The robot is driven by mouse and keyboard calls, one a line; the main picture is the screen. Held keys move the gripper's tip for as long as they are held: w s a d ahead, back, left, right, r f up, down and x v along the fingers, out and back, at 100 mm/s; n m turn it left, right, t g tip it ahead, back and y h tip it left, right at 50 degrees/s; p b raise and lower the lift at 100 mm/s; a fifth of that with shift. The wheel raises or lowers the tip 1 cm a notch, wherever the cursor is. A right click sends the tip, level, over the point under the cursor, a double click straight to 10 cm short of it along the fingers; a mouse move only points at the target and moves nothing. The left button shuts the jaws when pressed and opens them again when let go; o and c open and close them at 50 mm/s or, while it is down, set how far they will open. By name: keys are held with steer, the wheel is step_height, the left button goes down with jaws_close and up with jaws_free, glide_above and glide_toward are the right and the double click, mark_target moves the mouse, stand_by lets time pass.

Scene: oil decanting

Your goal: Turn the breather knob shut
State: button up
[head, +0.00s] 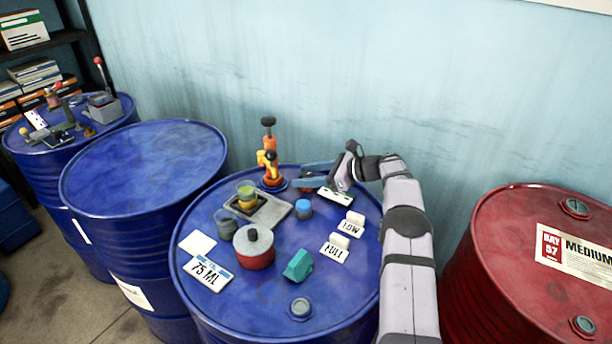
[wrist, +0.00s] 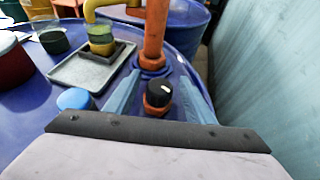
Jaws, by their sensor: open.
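The breather knob (wrist: 159,92) is a black round cap with a white mark, on an orange fitting in the blue drum's top (head: 190,275). It shows in the wrist view just in front of the orange pump post (wrist: 155,35). My gripper (wrist: 159,78) is open, with one blue finger on each side of the knob and a visible gap to both. In the head view my gripper (head: 313,176) reaches over the far right of the drum top, beside the pump (head: 269,150). The knob is hidden or too small to tell there.
A cup with yellow-green liquid (head: 246,193) stands on a grey tray (head: 272,213) under the yellow spout. A blue-lidded jar (head: 303,209), a red pot (head: 254,254), a teal block (head: 299,265) and LOW and FULL cards (head: 336,247) stand nearby. The wall is close behind.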

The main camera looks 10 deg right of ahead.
mark_target(310, 174)
steer(key=shift+b+v, duration=0.85)
steer(key=shift+v, duration=2.8)
steer(key=shift+a+r, duration=0.1)
steer(key=w+a+r+m+t+h+b, duration=0.1)
steer(key=w+a+r+t+b, duration=0.1)
steer(key=w+a+r+m+t+h+b, duration=0.1)
steer(key=w+a+r+m+t+b, duration=0.1)
steer(key=shift+r+m+t, duration=0.3)
steer(key=shift+r+t, duration=0.05)
steer(key=shift+t, duration=0.05)
steer(key=shift+s+a+m+t+h+b, duration=0.2)
steer(key=shift+m+t+h+b, duration=0.3)
steer(key=shift+h, duration=0.4)
steer(key=s+f+m+h, duration=0.1)
steer(key=s, duration=0.1)
steer(key=s+f+m+h+b, duration=0.1)
steer(key=s+f+m+h, duration=0.1)
steer(key=s+f+m+h+b, duration=0.1)
steer(key=s, duration=0.1)
steer(key=shift+s+d+f+h, duration=0.2)
steer(key=shift+s+f+h, duration=0.05)
steer(key=shift+f+h, duration=0.15)
steer(key=shift+p+x, duration=0.6)
steer(key=shift+x, duration=3.1)
steer(key=shift+r, duration=0.1)
steer(key=c, duration=1.1)
steer(key=shift+o, duration=0.2)
